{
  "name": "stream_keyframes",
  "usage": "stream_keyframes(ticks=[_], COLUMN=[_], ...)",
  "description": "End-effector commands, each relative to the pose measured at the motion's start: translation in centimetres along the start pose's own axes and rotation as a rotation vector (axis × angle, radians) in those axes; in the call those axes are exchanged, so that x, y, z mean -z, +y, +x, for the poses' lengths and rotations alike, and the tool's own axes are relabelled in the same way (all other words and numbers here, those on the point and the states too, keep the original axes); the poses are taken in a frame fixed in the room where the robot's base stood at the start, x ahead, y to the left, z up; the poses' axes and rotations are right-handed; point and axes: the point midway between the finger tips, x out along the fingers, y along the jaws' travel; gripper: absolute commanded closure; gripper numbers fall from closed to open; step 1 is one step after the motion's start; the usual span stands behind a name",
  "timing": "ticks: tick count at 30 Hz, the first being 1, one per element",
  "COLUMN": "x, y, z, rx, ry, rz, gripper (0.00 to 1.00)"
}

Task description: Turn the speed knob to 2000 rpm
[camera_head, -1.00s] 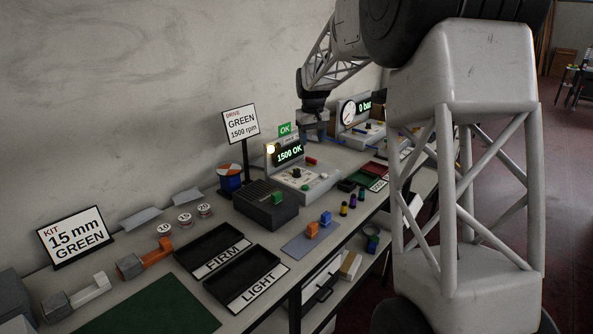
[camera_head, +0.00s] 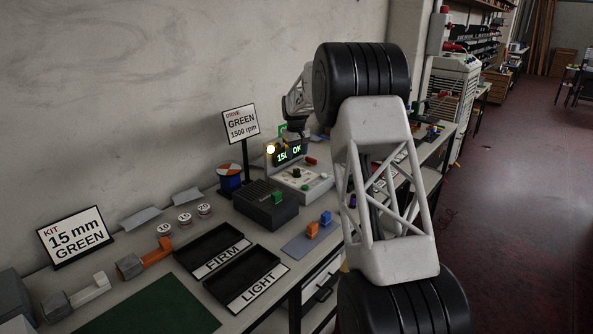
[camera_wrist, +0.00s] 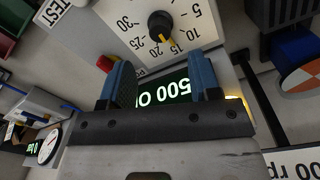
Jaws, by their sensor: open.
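The speed knob (camera_wrist: 160,24) is a dark round knob on a pale dial plate numbered 5 to 30. Its yellow pointer is at about 15 in the wrist view. The knob also shows small in the head view (camera_head: 296,172). My gripper (camera_wrist: 161,76) is open and empty. Its two blue fingers stand apart over the display side of the panel, short of the knob in the picture, with no visible contact.
A red button (camera_wrist: 104,63) is beside the left finger. A disc with orange and white sectors (camera_wrist: 302,79) stands on a blue motor at right. The drive sign (camera_head: 240,123) reads GREEN 1500 rpm. A gauge (camera_wrist: 48,146) is at lower left.

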Motion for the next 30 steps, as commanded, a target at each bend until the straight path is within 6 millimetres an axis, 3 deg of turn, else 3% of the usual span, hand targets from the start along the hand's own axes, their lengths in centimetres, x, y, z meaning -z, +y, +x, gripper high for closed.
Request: stream_keyframes(ticks=[19, 30], x=[0.5, 0.5], y=[0.1, 0.1], z=[1.0, 4.6], rx=[0.001, 0.001], ry=[-0.002, -0.002], rz=[-0.004, -0.004], gripper=[0.43, 0.43])
